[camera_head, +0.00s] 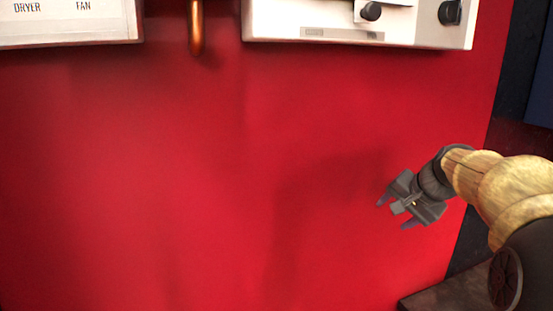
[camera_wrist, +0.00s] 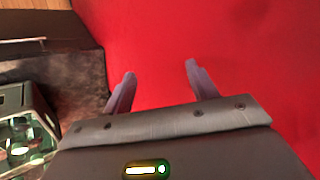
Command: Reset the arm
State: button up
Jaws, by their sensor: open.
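My gripper (camera_head: 391,213) is at the right of the head view, in front of a large red panel (camera_head: 180,180). My arm reaches in from the right edge. The two fingers are spread apart with nothing between them. In the wrist view my gripper (camera_wrist: 158,85) also shows open and empty, its fingers pointing up the picture, with the red surface (camera_wrist: 250,60) behind and to the right of them.
A white box labelled DRYER and FAN (camera_head: 70,25) is at the top left. A copper-coloured pipe (camera_head: 196,28) and a white unit with black knobs (camera_head: 330,22) are at the top. A dark ledge (camera_head: 440,294) lies at the lower right. The wrist view shows a dark box with green lights (camera_wrist: 22,130) at left.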

jog(key=s+a+f+n+g+h, duration=0.1)
jog(key=s+a+f+n, duration=0.3)
jog(key=s+f, duration=0.6)
jog(key=s+a+f+n+g, duration=0.4)
jog(key=s+a+f, duration=0.4)
jog(key=s+f, duration=0.3)
notch_tip(320, 180, down, 3)
jog(key=shift+r+n+h, duration=0.1)
jog(key=shift+n+h, duration=0.3)
jog(key=shift+n, duration=0.2)
